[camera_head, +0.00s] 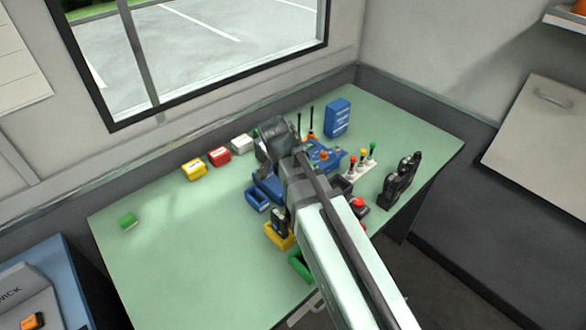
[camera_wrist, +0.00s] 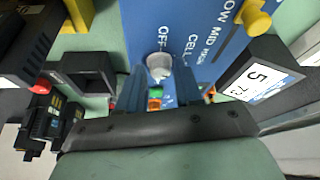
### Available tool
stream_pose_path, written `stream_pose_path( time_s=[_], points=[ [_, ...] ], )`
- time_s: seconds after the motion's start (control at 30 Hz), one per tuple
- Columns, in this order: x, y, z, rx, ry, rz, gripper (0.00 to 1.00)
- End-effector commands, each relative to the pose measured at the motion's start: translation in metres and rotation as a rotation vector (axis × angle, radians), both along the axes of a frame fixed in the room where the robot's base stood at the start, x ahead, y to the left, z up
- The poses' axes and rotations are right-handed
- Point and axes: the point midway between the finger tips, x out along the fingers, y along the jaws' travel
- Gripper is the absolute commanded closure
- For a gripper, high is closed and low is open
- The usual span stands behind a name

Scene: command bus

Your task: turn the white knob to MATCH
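The white knob (camera_wrist: 158,65) shows in the wrist view on a blue panel (camera_wrist: 190,22), with the letters "OFF" and "CELL" beside it. The word MATCH is not readable in either view. My gripper (camera_wrist: 160,72) has its two dark fingers apart, one on each side of the knob in the picture. I cannot tell whether they touch it. A green part (camera_wrist: 155,92) and an orange part (camera_wrist: 154,104) show between the fingers. In the head view my arm hides the knob, and part of the blue panel (camera_head: 330,158) shows beside the wrist.
The bench (camera_head: 170,265) also holds coloured blocks, bins, a lever strip (camera_head: 358,170) and black chargers (camera_head: 400,182). The bench's left part is mostly clear.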

Motion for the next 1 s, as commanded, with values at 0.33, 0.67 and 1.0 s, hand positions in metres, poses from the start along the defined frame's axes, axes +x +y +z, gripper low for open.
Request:
stream_pose_path(
  time_s=[0.33,0.67,1.0],
  points=[
    [0.000,0.000,0.000,-0.001,-0.001,0.000,0.51],
    [-0.006,0.004,0.019,0.000,-0.003,0.002,0.51],
    [-0.022,0.013,0.063,0.000,-0.002,0.002,0.51]
  ],
)
